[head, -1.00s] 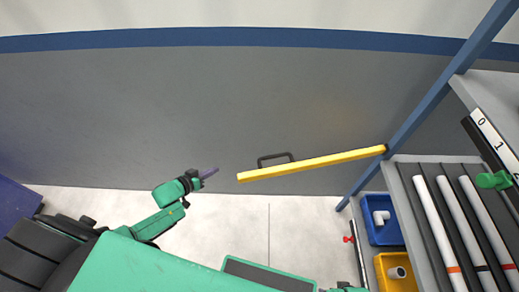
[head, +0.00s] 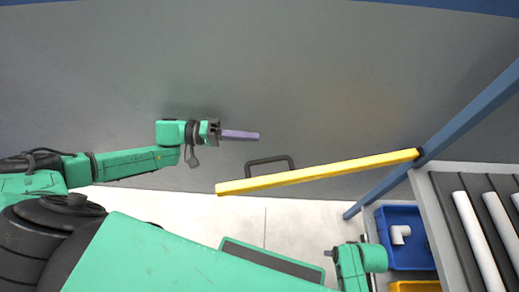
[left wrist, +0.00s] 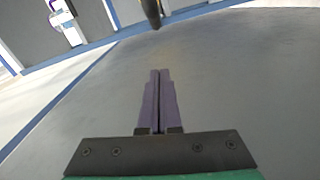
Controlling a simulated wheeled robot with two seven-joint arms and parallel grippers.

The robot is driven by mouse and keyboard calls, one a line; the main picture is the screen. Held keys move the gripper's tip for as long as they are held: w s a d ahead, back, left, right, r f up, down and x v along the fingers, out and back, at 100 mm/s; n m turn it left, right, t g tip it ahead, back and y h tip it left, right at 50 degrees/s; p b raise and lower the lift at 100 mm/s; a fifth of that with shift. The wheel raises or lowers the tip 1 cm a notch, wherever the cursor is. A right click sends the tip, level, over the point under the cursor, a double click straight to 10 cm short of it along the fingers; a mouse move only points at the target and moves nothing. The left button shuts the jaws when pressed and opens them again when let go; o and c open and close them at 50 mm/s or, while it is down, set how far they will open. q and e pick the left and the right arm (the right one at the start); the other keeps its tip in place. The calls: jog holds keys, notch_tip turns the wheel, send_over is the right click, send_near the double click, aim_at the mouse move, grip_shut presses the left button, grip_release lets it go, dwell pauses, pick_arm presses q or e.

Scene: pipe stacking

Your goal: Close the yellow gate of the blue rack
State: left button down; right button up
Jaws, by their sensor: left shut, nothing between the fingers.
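The yellow gate (head: 318,172) is a long bar standing out to the left from the blue rack's post (head: 470,115). It is swung away from the rack. Its dark handle (head: 270,161) is on the bar's upper side, near the free end. My left gripper (head: 258,135) is just above the handle in the head view, with its purple fingers together and nothing between them. The left wrist view shows the shut fingers (left wrist: 158,88) and a dark rounded bar beyond them, probably the handle. My right gripper (head: 328,253) is below the gate, its fingers mostly hidden.
A conveyor or shelf with white pipes (head: 478,235) is at the right. A blue bin (head: 415,257) holding a white fitting and a yellow bin (head: 415,286) stand beside it. Grey floor around the gate's upper side is clear.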

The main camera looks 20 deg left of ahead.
pick_arm(q)
jog(key=s+d, duration=0.1)
jog(key=d, duration=0.1)
jog(key=s+d+f, duration=0.1)
jog(key=s+d, duration=0.1)
pick_arm(e)
jog(key=shift+s+f, duration=0.15)
jog(key=shift+f, duration=0.05)
jog(key=shift+w+r, duration=0.1)
jog(key=shift+w, duration=0.1)
pick_arm(q)
jog(key=shift+s, duration=0.15)
pick_arm(e)
jog(key=shift+d, duration=0.1)
